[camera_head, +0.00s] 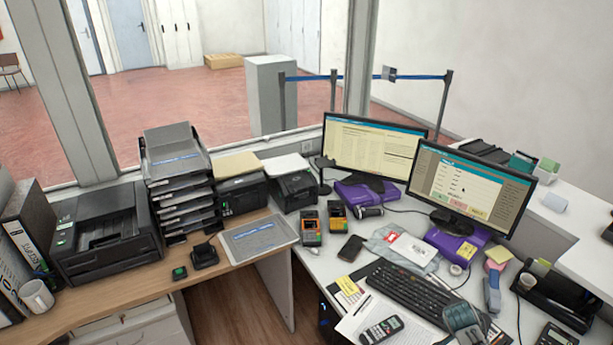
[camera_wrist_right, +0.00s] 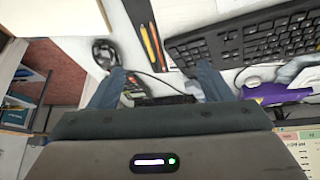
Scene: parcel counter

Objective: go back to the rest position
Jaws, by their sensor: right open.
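My right gripper (camera_head: 463,322) shows at the bottom edge of the head view, over the near side of the black keyboard (camera_head: 408,292). In the right wrist view its two blue-grey fingers (camera_wrist_right: 158,84) are spread apart, and I see nothing held between them. The keyboard also shows there at the upper right (camera_wrist_right: 245,42), beyond the fingers. Whether the gripper touches the desk cannot be told. My left gripper is in neither view.
Two monitors (camera_head: 372,147) (camera_head: 470,186) stand behind the keyboard. A handheld device (camera_head: 381,330) lies on paper left of the gripper. A black desk organizer (camera_head: 553,297) stands to the right. A printer (camera_head: 105,235) and stacked trays (camera_head: 180,180) fill the left desk.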

